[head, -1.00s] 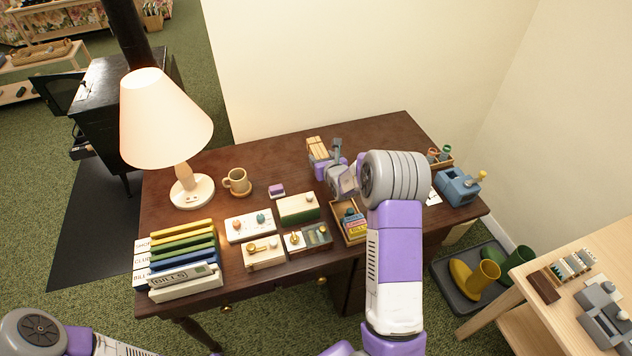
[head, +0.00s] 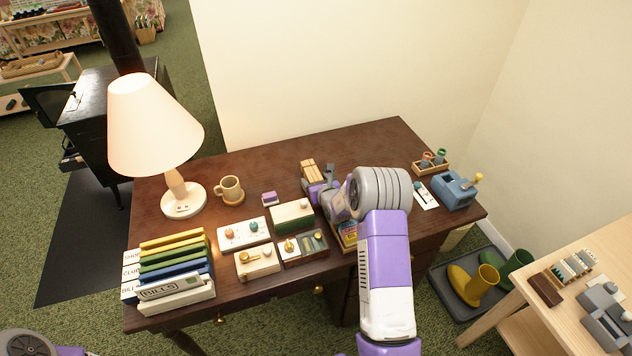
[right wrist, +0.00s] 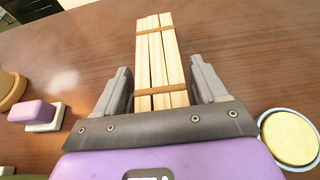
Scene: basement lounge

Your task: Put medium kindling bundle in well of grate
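The medium kindling bundle (head: 310,170) is a set of pale sticks tied with brown bands, over the far part of the dark desk. In the right wrist view the bundle (right wrist: 162,60) points away from me between the fingers. My left gripper is out of view. The black stove (head: 98,125) stands at the left with its door open; I cannot make out a grate well.
The desk (head: 232,163) carries a lit lamp (head: 156,125), a mug (head: 230,188), a purple block (head: 269,199), small boxes (head: 292,214), upright files (head: 172,265) and a blue device (head: 453,190). Walls stand behind and right. Green carpet (head: 60,215) is open at left.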

